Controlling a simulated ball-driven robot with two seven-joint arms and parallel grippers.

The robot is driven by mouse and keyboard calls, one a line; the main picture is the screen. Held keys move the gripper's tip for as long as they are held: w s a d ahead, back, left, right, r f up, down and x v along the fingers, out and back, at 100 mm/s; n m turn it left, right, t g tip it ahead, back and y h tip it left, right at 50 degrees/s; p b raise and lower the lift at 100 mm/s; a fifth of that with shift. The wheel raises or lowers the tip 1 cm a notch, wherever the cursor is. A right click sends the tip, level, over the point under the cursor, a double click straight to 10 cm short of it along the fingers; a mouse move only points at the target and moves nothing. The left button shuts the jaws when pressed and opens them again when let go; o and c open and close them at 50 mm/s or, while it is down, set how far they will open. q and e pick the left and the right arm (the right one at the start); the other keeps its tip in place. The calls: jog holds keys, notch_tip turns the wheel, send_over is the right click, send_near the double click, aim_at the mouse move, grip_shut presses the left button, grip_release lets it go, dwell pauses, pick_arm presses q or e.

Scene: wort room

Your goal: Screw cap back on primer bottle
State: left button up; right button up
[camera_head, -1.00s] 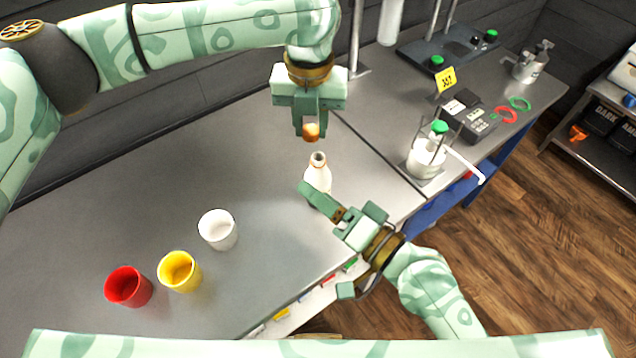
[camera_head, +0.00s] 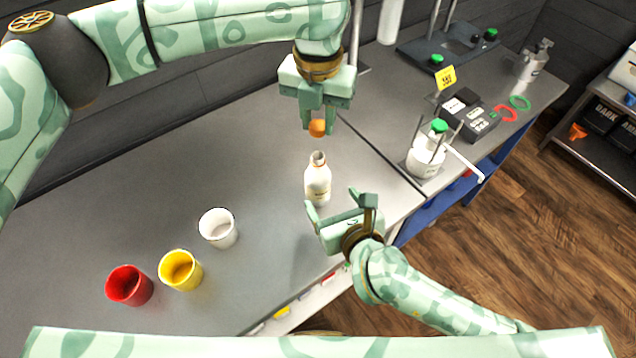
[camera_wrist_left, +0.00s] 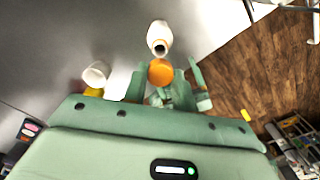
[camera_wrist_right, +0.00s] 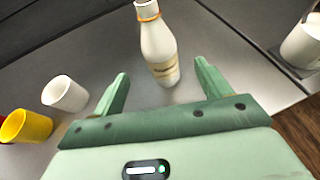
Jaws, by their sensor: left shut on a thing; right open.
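The white primer bottle (camera_head: 318,184) stands upright and uncapped on the grey table, with an orange ring at its neck. It also shows in the left wrist view (camera_wrist_left: 160,36) and the right wrist view (camera_wrist_right: 158,46). My left gripper (camera_head: 317,129) is shut on the orange cap (camera_head: 317,128), holding it above the bottle mouth, apart from it. The cap shows in the left wrist view (camera_wrist_left: 161,72). My right gripper (camera_head: 339,203) is open on the near side of the bottle. In the right wrist view its fingers (camera_wrist_right: 160,84) point toward the bottle, which stands just beyond them.
White (camera_head: 218,229), yellow (camera_head: 180,270) and red (camera_head: 129,286) cups stand left of the bottle. To the right are a white jar with a green-topped stirrer (camera_head: 425,163), a dark meter (camera_head: 468,115) and red and green rings (camera_head: 506,113). The table's front edge is close to my right gripper.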

aim_at(315, 174)
jog(key=x, duration=1.2)
jog(key=shift+s, duration=0.1)
jog(key=c, duration=1.5)
pick_arm(q)
jog(key=shift+f, duration=2.5)
pick_arm(e)
jog(key=shift+o, duration=0.2)
